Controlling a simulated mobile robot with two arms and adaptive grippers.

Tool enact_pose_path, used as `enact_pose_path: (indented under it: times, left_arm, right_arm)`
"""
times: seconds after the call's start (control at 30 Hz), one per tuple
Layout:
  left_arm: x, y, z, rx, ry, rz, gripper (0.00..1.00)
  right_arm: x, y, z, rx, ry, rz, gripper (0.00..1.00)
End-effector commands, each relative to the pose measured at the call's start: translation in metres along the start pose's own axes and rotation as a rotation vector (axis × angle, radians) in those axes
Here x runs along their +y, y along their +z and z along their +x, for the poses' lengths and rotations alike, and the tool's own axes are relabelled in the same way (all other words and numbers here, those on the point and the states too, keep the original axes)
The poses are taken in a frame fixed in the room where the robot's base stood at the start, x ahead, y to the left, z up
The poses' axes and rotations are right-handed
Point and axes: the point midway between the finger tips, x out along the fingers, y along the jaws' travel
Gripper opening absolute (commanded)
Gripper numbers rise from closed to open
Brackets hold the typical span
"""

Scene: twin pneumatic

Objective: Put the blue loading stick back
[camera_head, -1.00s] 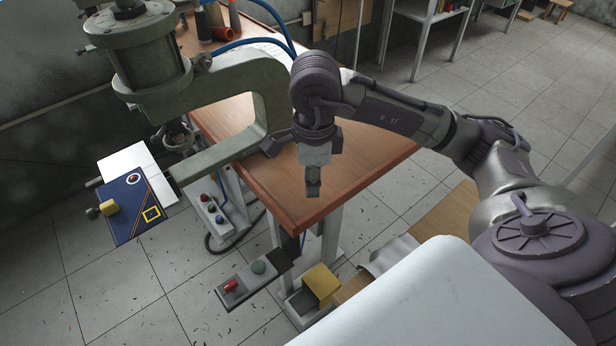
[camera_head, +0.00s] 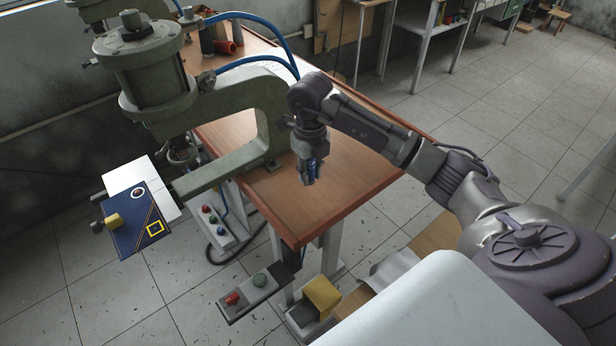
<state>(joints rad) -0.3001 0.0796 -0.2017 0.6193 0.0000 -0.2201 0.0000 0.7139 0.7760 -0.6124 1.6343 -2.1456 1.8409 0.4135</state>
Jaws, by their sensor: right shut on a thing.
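My right gripper (camera_head: 308,178) hangs fingers-down over the wooden table, beside the green press arm. It is shut on the blue loading stick (camera_head: 313,166), of which only a small blue part shows at the fingers. The rest of the stick is hidden by the gripper or too small to make out. I cannot tell how far the fingertips are above the table top. My left gripper is not in view.
The green press (camera_head: 255,112) stands left of my gripper, with a dark blue panel (camera_head: 140,228) in front. The wooden table (camera_head: 345,190) is clear right of the gripper. A button box (camera_head: 255,290) sits below its front corner. Blue hoses (camera_head: 250,62) arch behind.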

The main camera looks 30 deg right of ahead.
Motion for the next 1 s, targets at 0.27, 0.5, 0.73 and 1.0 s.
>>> enact_pose_path:
  times: [0.27, 0.5, 0.73, 1.0]
  left_arm:
    - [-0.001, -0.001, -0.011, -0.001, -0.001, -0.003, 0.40]
    - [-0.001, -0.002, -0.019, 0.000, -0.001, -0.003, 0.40]
    - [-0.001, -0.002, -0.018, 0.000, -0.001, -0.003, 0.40]
    - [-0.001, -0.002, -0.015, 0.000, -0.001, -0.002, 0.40]
  right_arm:
    - [-0.004, 0.012, 0.020, 0.004, 0.001, -0.001, 0.00]
    - [-0.004, 0.013, 0.047, -0.001, 0.000, -0.001, 0.00]
    - [-0.004, 0.013, 0.048, -0.002, -0.001, -0.002, 0.00]
    - [-0.004, 0.012, 0.051, -0.001, 0.000, -0.002, 0.47]
